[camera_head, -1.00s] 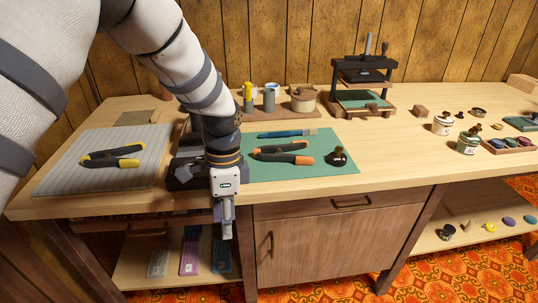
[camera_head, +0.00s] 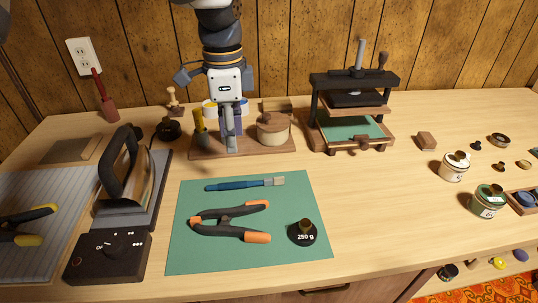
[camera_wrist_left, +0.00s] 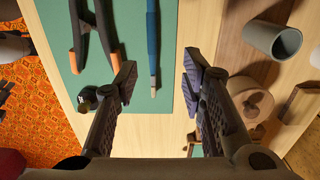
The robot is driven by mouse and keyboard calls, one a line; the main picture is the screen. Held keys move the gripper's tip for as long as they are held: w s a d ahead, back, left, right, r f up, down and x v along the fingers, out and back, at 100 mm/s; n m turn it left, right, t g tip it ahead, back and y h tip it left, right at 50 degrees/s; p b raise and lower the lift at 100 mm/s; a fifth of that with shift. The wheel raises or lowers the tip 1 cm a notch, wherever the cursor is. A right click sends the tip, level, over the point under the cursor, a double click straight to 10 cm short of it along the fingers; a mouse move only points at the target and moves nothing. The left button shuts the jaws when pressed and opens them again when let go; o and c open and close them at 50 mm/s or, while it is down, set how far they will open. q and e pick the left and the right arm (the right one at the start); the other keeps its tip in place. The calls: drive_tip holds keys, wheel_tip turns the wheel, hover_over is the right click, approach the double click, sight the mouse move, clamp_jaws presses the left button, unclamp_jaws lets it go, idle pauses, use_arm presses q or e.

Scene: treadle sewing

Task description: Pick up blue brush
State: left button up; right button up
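The blue brush (camera_head: 238,184) lies flat on the green mat (camera_head: 195,255), near its far edge, with its pale tip to the right. In the left wrist view the brush (camera_wrist_left: 152,40) runs down from the top edge, and its tip lies roughly between the spread fingers in the picture. My left gripper (camera_head: 230,142) is beyond the brush in the head view, in front of the wooden tray. The left wrist view shows this gripper (camera_wrist_left: 160,68) open and empty, apart from the brush. My right gripper is not in view.
A black and orange clamp (camera_head: 225,228) and a 250 g weight (camera_head: 303,233) share the mat. An iron (camera_head: 128,180) stands left. The wooden tray (camera_head: 270,147) holds a lidded pot (camera_head: 273,128) and cups. A press (camera_head: 350,105) stands behind right.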

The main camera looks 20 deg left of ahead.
sight(233, 183)
use_arm(q)
drive_tip(key=f, duration=0.1)
drive_tip(key=s+f, duration=0.1)
drive_tip(key=f, duration=0.2)
drive_tip(key=shift+s, duration=0.35)
wheel_tip(233, 183, down, 7)
drive_tip(key=shift+f+b, duration=0.2)
drive_tip(key=shift+b, duration=0.15)
clamp_jaws()
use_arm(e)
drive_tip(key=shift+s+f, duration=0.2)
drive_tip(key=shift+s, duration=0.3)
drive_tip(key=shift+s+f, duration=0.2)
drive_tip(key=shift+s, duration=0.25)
